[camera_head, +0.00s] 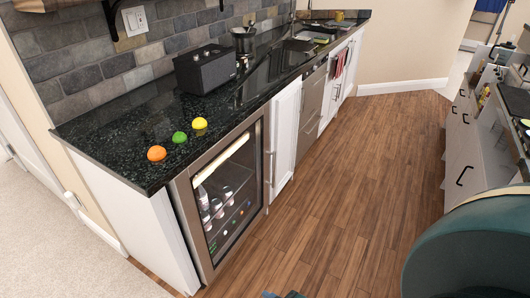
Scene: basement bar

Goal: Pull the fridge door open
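The fridge (180,212) is a small under-counter unit with a glass front, set below the black counter at its near end. Its door (261,149) has a steel frame and looks shut. Through the glass, white-topped bottles or cans (217,207) and a lit upper edge show. Neither gripper can be made out. A small dark piece at the bottom edge is too cut off to identify.
Wood floor (330,200) before the fridge is clear. A teal rounded seat (470,250) stands at the lower right, near white drawers (465,160).

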